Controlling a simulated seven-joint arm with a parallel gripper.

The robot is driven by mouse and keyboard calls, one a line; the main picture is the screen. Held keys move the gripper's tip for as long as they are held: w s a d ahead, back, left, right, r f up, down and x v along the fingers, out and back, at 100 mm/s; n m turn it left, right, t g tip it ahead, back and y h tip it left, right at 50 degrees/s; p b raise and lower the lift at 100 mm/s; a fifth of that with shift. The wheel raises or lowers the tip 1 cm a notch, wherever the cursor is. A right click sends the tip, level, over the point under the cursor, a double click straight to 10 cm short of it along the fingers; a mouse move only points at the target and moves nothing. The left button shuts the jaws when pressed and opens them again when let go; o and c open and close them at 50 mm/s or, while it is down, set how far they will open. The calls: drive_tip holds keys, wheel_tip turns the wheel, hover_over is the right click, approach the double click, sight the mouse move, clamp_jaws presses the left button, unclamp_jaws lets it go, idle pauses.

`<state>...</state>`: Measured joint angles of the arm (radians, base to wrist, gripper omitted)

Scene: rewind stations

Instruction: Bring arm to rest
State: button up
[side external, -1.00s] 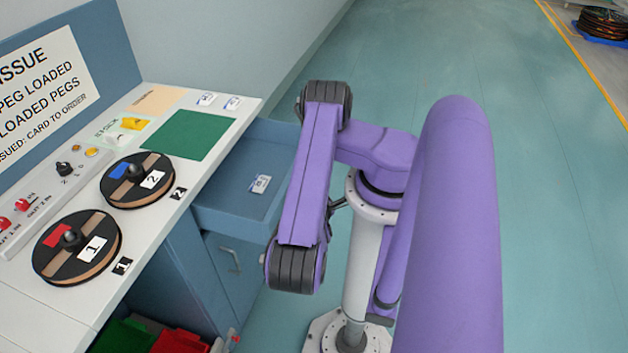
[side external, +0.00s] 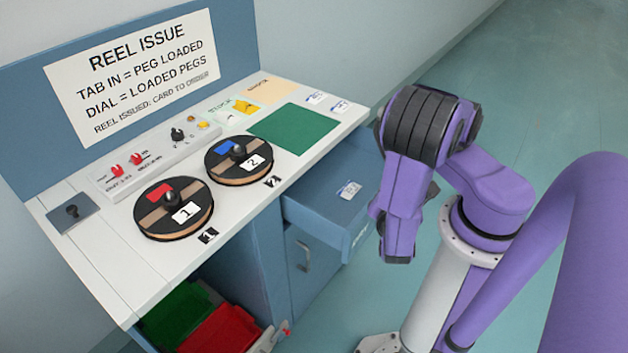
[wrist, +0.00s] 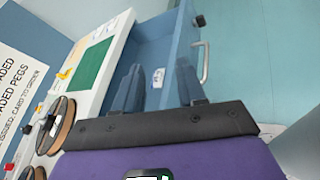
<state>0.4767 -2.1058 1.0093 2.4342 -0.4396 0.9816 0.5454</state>
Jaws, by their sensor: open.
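My purple arm (side external: 490,195) stands to the right of the reel bench, its folded links beside the open drawer. In the wrist view my gripper (wrist: 160,78) is open and empty, with its two blue-grey fingers apart. They show against the open blue drawer (wrist: 180,48), where a small white card (wrist: 158,77) lies between them in the picture. I cannot tell the height of the fingers above the drawer. In the side external view the fingers cannot be made out.
Reel 1 (side external: 172,210) and reel 2 (side external: 238,162) lie flat on the white bench (side external: 110,268) near a green mat (side external: 294,128). The drawer (side external: 312,206) juts out toward my arm. Green (side external: 172,312) and red (side external: 222,332) bins sit below. The floor behind is clear.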

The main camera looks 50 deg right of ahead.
drive_tip(key=s+a+r+m+g+y, duration=0.1)
drive_tip(key=a+r+m+g+y, duration=0.2)
drive_tip(key=r+y, duration=0.3)
drive_tip(key=s+a+r+m+g+y, duration=0.1)
drive_tip(key=a+r+m+g+y, duration=0.1)
drive_tip(key=a+r+y, duration=0.3)
wheel_tip(320, 180, up, 4)
drive_tip(key=shift+s+f+m+g+y, duration=0.15)
drive_tip(key=shift+f+m+g+y, duration=0.2)
drive_tip(key=shift+y, duration=0.85)
